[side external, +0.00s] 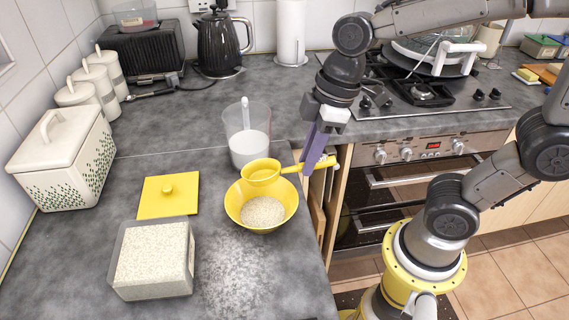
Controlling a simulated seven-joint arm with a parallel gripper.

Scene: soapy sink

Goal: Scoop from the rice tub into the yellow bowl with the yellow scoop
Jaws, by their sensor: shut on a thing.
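The yellow scoop (262,171) is held over the back of the yellow bowl (234,204). My gripper (318,163) is shut on the scoop's handle, to the right of the bowl. I cannot tell from this angle whether the scoop cup holds anything. The yellow bowl stands on the counter with a pile of rice (262,212) in it. The rice tub (152,262) is a clear square container, open and nearly full of rice, at the front left. Its yellow lid (168,195) with a round knob lies behind it.
A clear jug (246,135) of white contents with a utensil stands just behind the bowl. A white bread bin (62,165) and canisters line the left wall. White grains or powder (235,275) are scattered on the front counter. The counter's right edge is near the bowl.

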